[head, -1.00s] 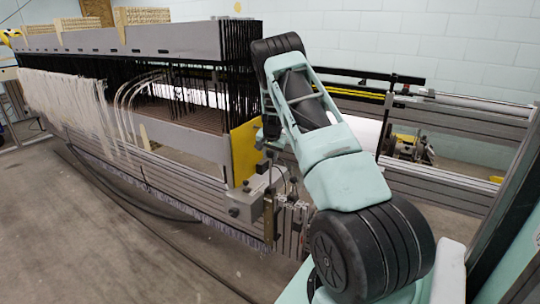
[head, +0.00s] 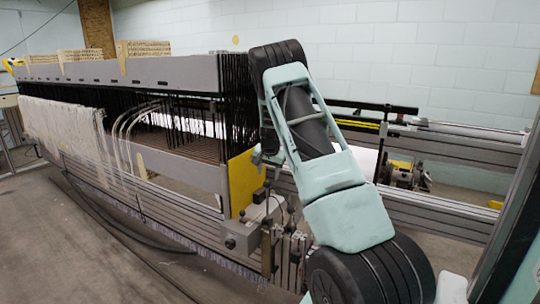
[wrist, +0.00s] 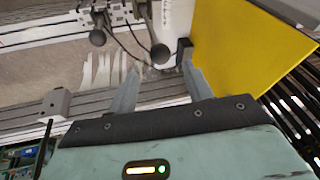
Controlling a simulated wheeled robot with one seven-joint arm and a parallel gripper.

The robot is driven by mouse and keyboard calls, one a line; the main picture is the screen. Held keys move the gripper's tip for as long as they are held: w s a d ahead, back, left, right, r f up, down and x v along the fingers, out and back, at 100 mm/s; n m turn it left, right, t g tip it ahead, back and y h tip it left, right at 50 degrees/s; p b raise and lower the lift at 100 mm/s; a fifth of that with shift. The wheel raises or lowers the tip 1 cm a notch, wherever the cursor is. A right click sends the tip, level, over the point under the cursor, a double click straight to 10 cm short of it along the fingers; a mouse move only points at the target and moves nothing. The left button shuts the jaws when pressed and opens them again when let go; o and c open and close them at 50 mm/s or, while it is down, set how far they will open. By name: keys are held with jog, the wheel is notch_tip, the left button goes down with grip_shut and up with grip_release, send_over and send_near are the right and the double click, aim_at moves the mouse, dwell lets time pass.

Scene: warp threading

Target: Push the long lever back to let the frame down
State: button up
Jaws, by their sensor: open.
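In the wrist view my gripper (wrist: 158,66) is open, its two grey fingers apart with nothing held between them. A dark ball-ended lever (wrist: 160,52) shows just beyond the gap between the fingertips; I cannot tell whether they touch it. A second lever with a ball knob (wrist: 97,37) stands further left. I cannot tell which lever is the long one. In the head view the grey loom frame (head: 165,72) runs along the top of the loom, above the dark heddles. My arm hides much of the lever area there, and the fingertips cannot be made out.
A yellow end panel (wrist: 235,45) stands close to the right finger; it also shows in the head view (head: 243,180). A grey control box (head: 245,232) sits below it. Rails (head: 450,155) extend to the right. The floor (head: 60,250) at front left is mostly open, with a dark hose.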

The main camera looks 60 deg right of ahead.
jog(key=v, duration=1)
jog(key=shift+w, duration=0.1)
